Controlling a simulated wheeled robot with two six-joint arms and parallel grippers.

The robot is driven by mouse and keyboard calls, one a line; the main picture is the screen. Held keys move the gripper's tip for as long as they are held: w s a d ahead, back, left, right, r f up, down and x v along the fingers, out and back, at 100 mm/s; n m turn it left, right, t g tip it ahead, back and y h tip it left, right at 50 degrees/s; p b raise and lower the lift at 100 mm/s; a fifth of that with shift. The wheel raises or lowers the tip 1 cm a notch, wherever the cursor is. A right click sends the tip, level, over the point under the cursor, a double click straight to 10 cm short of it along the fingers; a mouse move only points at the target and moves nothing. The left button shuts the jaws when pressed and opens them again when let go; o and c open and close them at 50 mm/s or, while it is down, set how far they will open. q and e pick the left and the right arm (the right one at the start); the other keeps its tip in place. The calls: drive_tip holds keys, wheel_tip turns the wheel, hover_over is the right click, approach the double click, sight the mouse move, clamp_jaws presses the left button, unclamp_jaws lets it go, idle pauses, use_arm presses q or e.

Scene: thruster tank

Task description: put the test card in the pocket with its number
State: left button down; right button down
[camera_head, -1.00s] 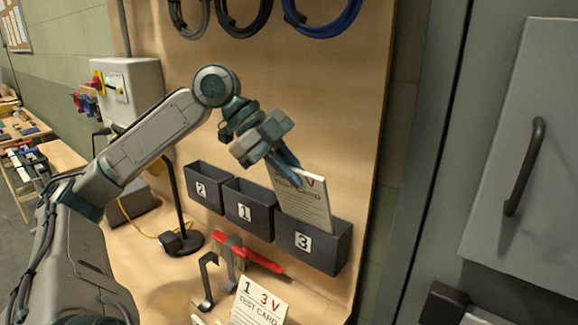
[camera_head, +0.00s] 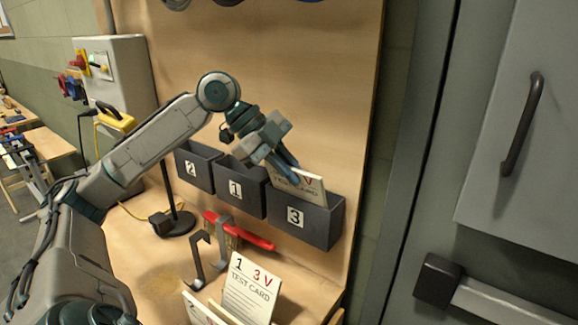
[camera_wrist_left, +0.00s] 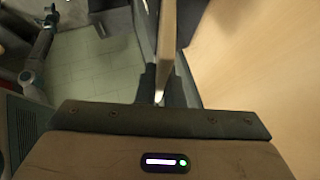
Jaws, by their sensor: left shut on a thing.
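My left gripper (camera_head: 288,174) is shut on the top left corner of a white test card (camera_head: 309,187). A red V shows on this card; its number is hidden by the fingers. The card's lower part is hidden behind the front of the dark pocket marked 3 (camera_head: 306,220), so it stands partly inside that pocket. The pockets marked 1 (camera_head: 238,190) and 2 (camera_head: 193,170) are to the left and look empty. In the left wrist view the card (camera_wrist_left: 167,38) shows edge-on between the fingers. My right gripper is not in view.
Another test card (camera_head: 250,290), reading 1 and 3 V, stands at the front of the bench with more cards (camera_head: 200,310). A grey cabinet door (camera_head: 535,130) is at right.

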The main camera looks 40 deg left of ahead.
use_arm(q)
drive_tip(key=shift+f, duration=0.1)
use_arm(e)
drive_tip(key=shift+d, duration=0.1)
use_arm(q)
drive_tip(key=c, duration=1.5)
unclamp_jaws()
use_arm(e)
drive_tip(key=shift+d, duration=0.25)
